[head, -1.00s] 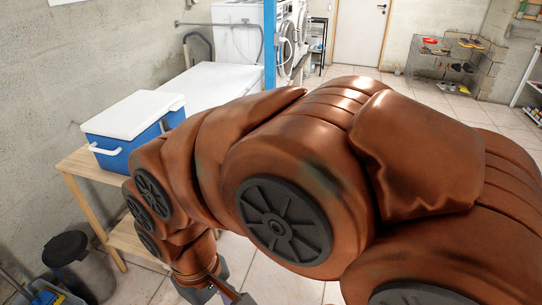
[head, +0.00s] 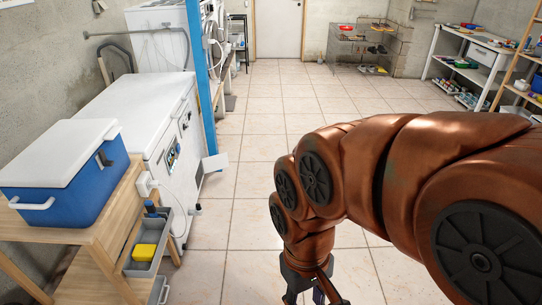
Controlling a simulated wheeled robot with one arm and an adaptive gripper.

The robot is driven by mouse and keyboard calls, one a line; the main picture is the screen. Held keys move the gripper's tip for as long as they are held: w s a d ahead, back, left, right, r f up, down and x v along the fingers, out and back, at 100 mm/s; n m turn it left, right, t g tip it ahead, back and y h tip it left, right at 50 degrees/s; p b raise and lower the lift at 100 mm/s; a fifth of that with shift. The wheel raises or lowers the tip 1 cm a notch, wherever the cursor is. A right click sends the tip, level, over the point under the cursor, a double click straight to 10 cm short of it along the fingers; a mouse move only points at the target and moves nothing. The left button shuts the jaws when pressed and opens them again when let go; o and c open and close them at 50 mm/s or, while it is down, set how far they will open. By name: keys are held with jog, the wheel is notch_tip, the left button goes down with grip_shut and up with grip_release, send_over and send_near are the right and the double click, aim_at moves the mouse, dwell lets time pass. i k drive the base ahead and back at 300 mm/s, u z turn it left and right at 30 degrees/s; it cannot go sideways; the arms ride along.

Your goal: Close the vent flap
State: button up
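A white chest freezer (head: 140,100) stands at the left in the head view. A small pale flap (head: 215,162) juts out from the right end of its front, near the blue post. It looks like the vent flap and stands open, but it is small and its hinge is hard to make out. My gripper (head: 314,292) points down at the bottom edge, to the right of the flap and apart from it. Its fingertips are cut off by the frame, so its opening does not show.
A wooden table (head: 100,235) with a blue and white cooler (head: 65,175) stands at the near left. A grey caddy with a yellow sponge (head: 144,252) is beside it. The blue post (head: 203,80) rises by the freezer. The tiled floor (head: 280,120) ahead is clear.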

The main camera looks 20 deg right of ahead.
aim_at(218, 161)
jog(key=z, duration=0.65)
jog(key=i, duration=7.7)
jog(key=u, duration=4.3)
